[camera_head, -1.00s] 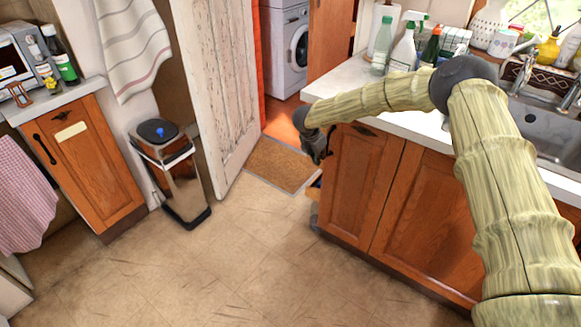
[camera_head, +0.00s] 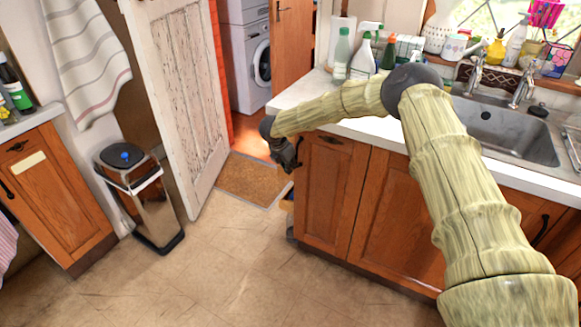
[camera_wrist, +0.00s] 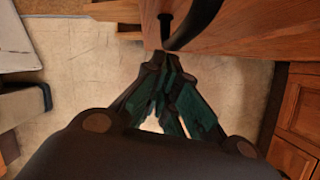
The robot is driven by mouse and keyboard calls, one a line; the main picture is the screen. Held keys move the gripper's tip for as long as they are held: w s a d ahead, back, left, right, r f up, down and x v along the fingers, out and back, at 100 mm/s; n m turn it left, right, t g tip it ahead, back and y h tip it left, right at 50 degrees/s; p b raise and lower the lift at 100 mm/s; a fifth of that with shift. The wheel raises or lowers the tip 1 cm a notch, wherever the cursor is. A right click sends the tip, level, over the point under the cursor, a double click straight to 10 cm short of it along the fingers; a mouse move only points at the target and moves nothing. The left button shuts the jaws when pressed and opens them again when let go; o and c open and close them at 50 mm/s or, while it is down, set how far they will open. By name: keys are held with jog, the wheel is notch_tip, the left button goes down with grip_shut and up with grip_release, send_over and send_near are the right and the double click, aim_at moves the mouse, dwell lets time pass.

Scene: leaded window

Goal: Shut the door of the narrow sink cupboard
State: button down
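The narrow cupboard door (camera_head: 328,200) is the left wooden door under the sink counter in the head view, with a dark handle near its top. It looks close to its frame there; any small gap is hard to tell. My gripper (camera_head: 287,158) is at the door's upper left edge, partly hidden by my wrist. In the wrist view, my gripper (camera_wrist: 167,66) has its fingertips drawn together, with nothing visible between them. A dark curved handle (camera_wrist: 190,27) on a wooden panel (camera_wrist: 250,30) lies just beyond the tips; contact cannot be told.
The wider sink cupboard (camera_head: 400,215) stands to the right, under the counter (camera_head: 350,125) with bottles and the sink. A doormat (camera_head: 250,182), a white panelled door (camera_head: 180,100) and a metal bin (camera_head: 145,200) are to the left. The tiled floor (camera_head: 230,270) in front is clear.

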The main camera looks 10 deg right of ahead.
jog(key=s+a+r+b, duration=0.1)
jog(key=s+a+r, duration=0.4)
jog(key=r, duration=0.4)
jog(key=s+f+n+t+p, duration=0.2)
jog(key=s+f+n+t, duration=0.1)
jog(key=s+f+n, duration=2.1)
jog(key=s+d+n+g+y, duration=0.1)
jog(key=s+d+n+g, duration=0.1)
jog(key=s+n, duration=0.9)
jog(key=s+d+n+g+y+p, duration=0.1)
jog(key=s+n, duration=1)
jog(key=s, duration=1.4)
jog(key=d+g+y, duration=0.1)
jog(key=d+g, duration=0.1)
jog(key=shift+s+d+r+n+y, duration=0.15)
jog(key=shift+d+r+n+y, duration=0.1)
jog(key=shift+d+n+y, duration=0.1)
